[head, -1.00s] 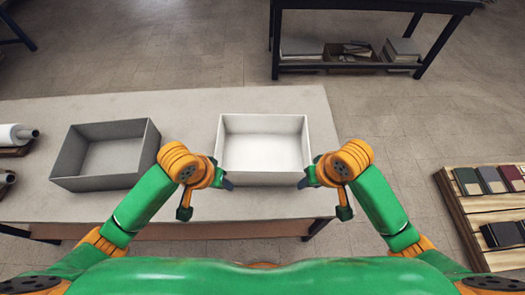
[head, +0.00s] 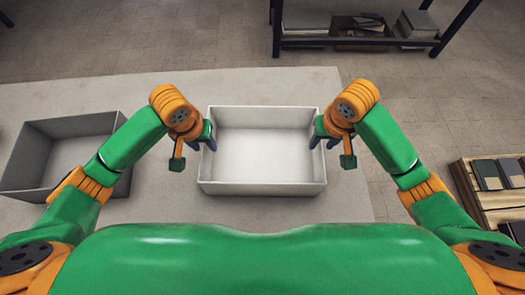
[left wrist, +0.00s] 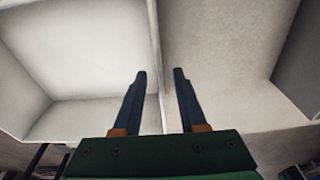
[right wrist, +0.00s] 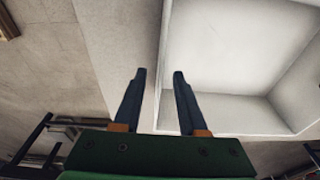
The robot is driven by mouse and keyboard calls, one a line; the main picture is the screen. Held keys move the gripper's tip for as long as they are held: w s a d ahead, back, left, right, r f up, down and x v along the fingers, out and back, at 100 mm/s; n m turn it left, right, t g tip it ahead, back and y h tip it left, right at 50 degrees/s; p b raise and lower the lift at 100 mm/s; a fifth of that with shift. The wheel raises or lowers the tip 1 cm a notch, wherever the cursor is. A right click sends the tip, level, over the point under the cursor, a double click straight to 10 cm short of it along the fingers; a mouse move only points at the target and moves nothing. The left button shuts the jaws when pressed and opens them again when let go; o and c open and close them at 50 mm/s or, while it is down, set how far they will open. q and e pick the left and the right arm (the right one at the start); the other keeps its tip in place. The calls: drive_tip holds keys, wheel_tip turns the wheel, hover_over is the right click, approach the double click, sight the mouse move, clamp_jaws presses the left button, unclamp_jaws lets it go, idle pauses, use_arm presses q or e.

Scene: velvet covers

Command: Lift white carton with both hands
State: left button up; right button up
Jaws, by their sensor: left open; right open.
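The white carton (head: 262,188) is an open, empty box standing upright on the pale table. My left gripper (head: 205,142) is open at the carton's left side wall. In the left wrist view, the wall's rim (left wrist: 153,35) runs between the two dark fingers (left wrist: 160,75). My right gripper (head: 324,140) is open at the right side wall. In the right wrist view, that wall's rim (right wrist: 165,45) passes between the fingers (right wrist: 158,75). I cannot tell whether any finger touches the walls.
A grey open box (head: 72,125) stands to the left on the table (head: 345,200). A dark-framed shelf (head: 355,43) with boxes stands at the back. A wooden rack with dark books (head: 490,180) stands on the right. The table behind the carton is clear.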

sight(213, 157)
use_arm(q)
drive_tip(key=shift+w+f, duration=0.2)
drive_tip(key=shift+f, duration=1)
drive_tip(key=shift+w+f, duration=0.2)
drive_tip(key=shift+f, duration=0.95)
drive_tip(key=shift+w+f, duration=0.2)
drive_tip(key=shift+f, duration=1)
use_arm(e)
drive_tip(key=shift+w+f, duration=0.2)
drive_tip(key=shift+f, duration=1)
drive_tip(key=shift+w+f, duration=0.2)
drive_tip(key=shift+f, duration=0.95)
drive_tip(key=shift+w+f, duration=0.2)
drive_tip(key=shift+f, duration=1)
use_arm(q)
clamp_jaws()
use_arm(e)
clamp_jaws()
